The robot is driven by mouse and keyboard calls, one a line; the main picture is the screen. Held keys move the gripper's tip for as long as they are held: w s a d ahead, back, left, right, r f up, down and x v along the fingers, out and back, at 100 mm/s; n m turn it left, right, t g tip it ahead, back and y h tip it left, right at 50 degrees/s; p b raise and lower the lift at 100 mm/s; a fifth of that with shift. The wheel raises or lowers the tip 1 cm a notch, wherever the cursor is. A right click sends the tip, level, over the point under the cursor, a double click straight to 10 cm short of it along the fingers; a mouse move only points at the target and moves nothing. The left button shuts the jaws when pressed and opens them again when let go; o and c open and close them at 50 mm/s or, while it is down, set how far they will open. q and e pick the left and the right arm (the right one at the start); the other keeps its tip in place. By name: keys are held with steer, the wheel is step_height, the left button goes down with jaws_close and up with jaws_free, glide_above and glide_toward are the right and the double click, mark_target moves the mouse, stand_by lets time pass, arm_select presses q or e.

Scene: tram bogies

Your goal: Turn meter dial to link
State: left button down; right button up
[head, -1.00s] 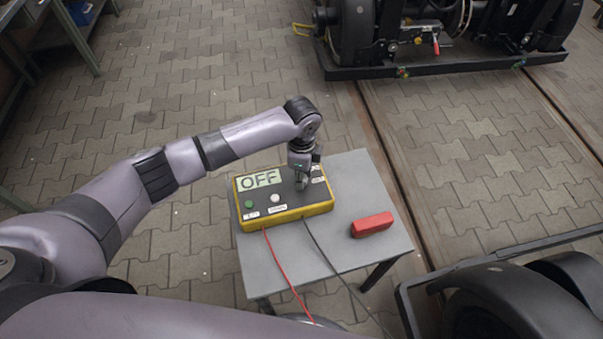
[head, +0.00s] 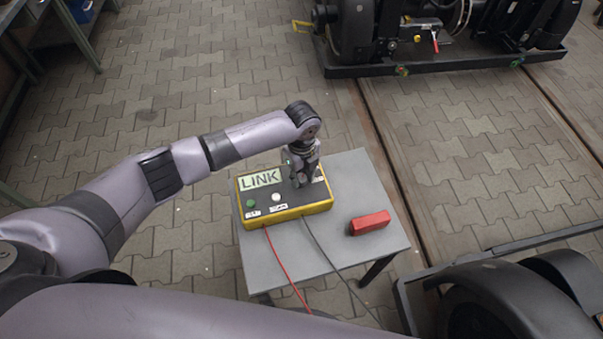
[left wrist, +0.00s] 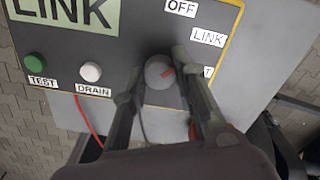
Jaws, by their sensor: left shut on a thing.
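The yellow-edged meter (head: 285,210) stands on a small grey table, and its display (head: 260,178) reads LINK. My left gripper (head: 301,182) comes down from above onto the meter's right part, over the dial. In the left wrist view, the round grey dial (left wrist: 160,72) with a red mark sits between the two fingers of my left gripper (left wrist: 163,85), which is shut on it. The red mark points up and right, toward the LINK label (left wrist: 208,38). The OFF label (left wrist: 182,8) is above it, and a third label is partly hidden by a finger. My right gripper is not in view.
A green TEST button (left wrist: 37,65) and a white DRAIN button (left wrist: 91,72) are on the meter's left part. A red block (head: 370,222) lies on the grey table (head: 355,175). Red and dark cables run off the front edge. Bogies stand at the back and lower right.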

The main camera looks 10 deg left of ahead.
mark_target(302, 178)
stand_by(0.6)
arm_select(q)
steer(key=c, duration=1.3)
jaws_free()
step_height(302, 178, up, 12)
